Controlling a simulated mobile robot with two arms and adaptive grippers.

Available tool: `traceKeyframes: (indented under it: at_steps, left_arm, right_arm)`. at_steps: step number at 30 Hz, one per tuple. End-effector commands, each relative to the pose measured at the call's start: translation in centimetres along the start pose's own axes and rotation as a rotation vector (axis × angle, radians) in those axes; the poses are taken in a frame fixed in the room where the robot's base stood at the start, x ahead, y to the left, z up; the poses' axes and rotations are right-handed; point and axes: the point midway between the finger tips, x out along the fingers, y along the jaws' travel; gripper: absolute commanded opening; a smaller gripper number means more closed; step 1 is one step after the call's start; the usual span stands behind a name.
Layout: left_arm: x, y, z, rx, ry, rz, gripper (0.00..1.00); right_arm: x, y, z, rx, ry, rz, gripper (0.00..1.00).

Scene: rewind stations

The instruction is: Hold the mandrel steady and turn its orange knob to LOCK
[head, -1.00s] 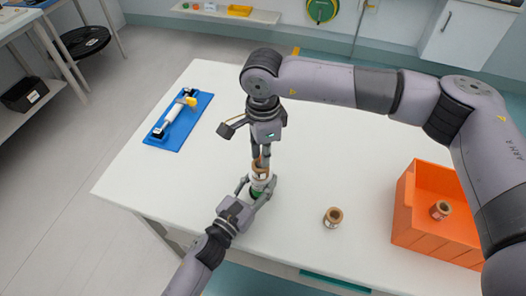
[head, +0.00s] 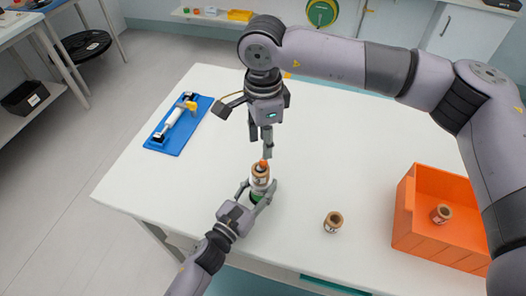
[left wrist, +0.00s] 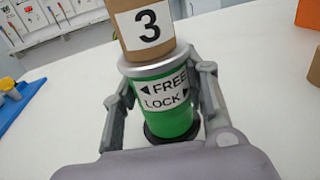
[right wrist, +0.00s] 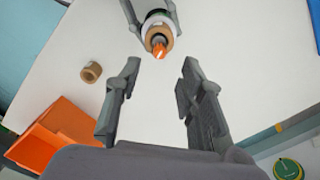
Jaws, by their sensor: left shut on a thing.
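The mandrel, with a green base (left wrist: 168,112) and grey collar, stands upright on the table. Its label reads FREE with a left arrow and LOCK with a right arrow. A brown core (left wrist: 147,25) marked 3 sits on it. The orange knob (right wrist: 159,47) shows at its top, also in the head view (head: 263,164); I cannot tell which way it is set. My left gripper (head: 259,193) is shut around the green base, one finger on each side. My right gripper (right wrist: 158,85) is open and empty, just above the knob and apart from it.
A loose brown core (head: 333,221) stands to the right of the mandrel. An orange bin (head: 408,222) at the right holds another core (head: 440,213). A blue tray (head: 190,130) with a white roller lies at the table's left. The white table between them is clear.

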Motion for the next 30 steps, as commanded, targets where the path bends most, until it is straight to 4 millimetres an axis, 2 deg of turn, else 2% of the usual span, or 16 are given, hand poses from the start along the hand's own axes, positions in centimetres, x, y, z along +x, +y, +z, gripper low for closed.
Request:
traceKeyframes:
  at_steps: [3, 9, 23, 24, 30]
  left_arm:
    - [0.0, 0.0, -0.1, 0.000, 0.002, 0.000, 0.04]
    - [0.0, 0.0, -0.1, -0.001, 0.001, 0.000, 0.04]
    - [0.0, 0.0, -0.1, -0.001, 0.001, 0.000, 0.04]
    - [0.0, 0.0, -0.1, -0.001, 0.001, 0.000, 0.42]
    - [0.0, 0.0, 0.0, 0.000, 0.001, 0.000, 0.55]
  right_arm:
    - [-2.6, -0.1, 0.0, 0.000, 0.000, -0.003, 0.36]
    - [-5.0, -0.1, 0.0, 0.001, -0.001, -0.001, 0.36]
    - [-5.6, 0.0, 0.0, 0.001, 0.000, 0.001, 0.36]
    - [-5.6, 0.0, 0.0, 0.001, 0.000, 0.001, 0.36]
    - [-5.6, 0.0, 0.0, 0.001, 0.000, 0.001, 0.36]
